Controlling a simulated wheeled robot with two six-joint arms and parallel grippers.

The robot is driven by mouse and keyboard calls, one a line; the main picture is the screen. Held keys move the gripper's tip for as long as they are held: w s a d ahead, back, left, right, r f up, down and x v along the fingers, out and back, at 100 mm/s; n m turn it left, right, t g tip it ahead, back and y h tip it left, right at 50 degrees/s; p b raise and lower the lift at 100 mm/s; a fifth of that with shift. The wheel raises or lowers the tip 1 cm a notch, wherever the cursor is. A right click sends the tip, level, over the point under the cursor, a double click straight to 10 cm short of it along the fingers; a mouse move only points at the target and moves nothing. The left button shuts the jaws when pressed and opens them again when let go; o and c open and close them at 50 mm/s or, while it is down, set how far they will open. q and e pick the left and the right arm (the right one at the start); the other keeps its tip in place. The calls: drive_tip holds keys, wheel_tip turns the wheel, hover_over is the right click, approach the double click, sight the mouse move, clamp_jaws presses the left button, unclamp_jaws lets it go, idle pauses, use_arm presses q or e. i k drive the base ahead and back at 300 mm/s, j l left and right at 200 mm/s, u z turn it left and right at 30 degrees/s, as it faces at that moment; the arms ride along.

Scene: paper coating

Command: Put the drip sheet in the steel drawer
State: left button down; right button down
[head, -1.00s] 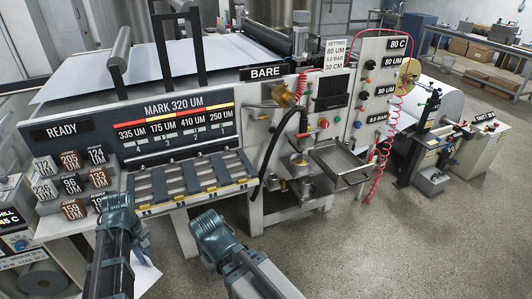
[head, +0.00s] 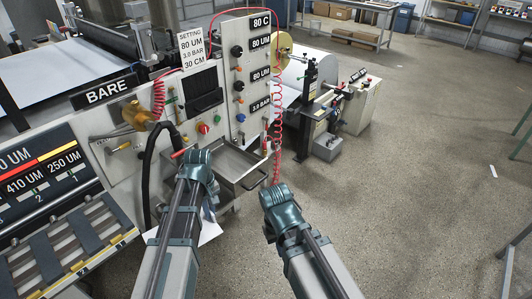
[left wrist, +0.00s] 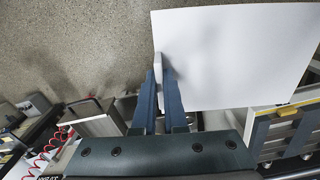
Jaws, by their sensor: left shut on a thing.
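The drip sheet (left wrist: 235,55) is a plain white sheet. It fills the upper right of the left wrist view, and a small part shows beside my left arm in the head view (head: 209,232). My left gripper (head: 197,168) is shut on the sheet's edge, with its blue fingers also in the left wrist view (left wrist: 158,75). The steel drawer (head: 254,182) stands out open from the machine front, just right of and behind my left gripper. My left wrist covers part of it. My right gripper (head: 281,205) is right of the drawer; its fingers are hidden.
A coiled red hose (head: 277,135) hangs close to the drawer's right side. A black hose (head: 148,165) runs down left of it. The control panel (head: 248,85) stands behind the drawer. A roll stand (head: 322,120) is behind to the right. Open floor (head: 430,190) lies to the right.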

sight(228, 164)
drive_tip(key=i+l+z, duration=0.15)
drive_tip(key=i, duration=0.9)
